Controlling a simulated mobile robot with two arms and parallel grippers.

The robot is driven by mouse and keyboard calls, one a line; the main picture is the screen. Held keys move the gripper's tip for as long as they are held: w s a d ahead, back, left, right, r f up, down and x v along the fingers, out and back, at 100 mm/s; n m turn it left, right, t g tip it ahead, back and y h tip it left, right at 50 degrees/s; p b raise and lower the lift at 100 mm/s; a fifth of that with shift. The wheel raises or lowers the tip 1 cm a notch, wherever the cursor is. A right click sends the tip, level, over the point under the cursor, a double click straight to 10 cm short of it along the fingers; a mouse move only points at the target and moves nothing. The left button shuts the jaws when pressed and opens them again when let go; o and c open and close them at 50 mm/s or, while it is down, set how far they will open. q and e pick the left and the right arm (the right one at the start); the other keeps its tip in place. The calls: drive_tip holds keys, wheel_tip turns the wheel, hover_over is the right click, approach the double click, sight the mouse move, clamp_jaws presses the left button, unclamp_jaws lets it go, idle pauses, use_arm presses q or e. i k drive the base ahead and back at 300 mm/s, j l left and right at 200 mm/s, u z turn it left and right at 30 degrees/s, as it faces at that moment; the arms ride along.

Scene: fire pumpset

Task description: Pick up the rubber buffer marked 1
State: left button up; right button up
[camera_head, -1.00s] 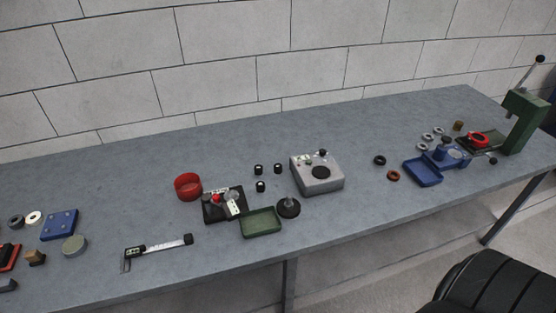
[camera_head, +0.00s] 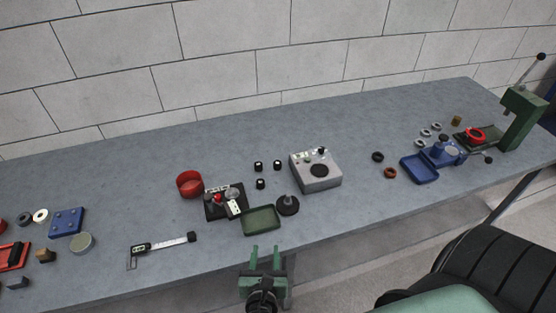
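Three small black cylinders with pale marks on top, which look like the rubber buffers, stand in a group mid-table: one at back left (camera_head: 258,166), one at back right (camera_head: 277,165) and one in front (camera_head: 261,184). Their markings are too small to read, so I cannot tell which is marked 1. My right gripper (camera_head: 265,249) is at the bottom middle, at the table's front edge, fingers pointing towards the table. Its two green fingers are apart with nothing between them. My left gripper is not in view.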

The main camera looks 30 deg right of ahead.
sight(277, 163)
drive_tip(key=i+l, duration=0.7)
drive_tip(key=l, duration=0.1)
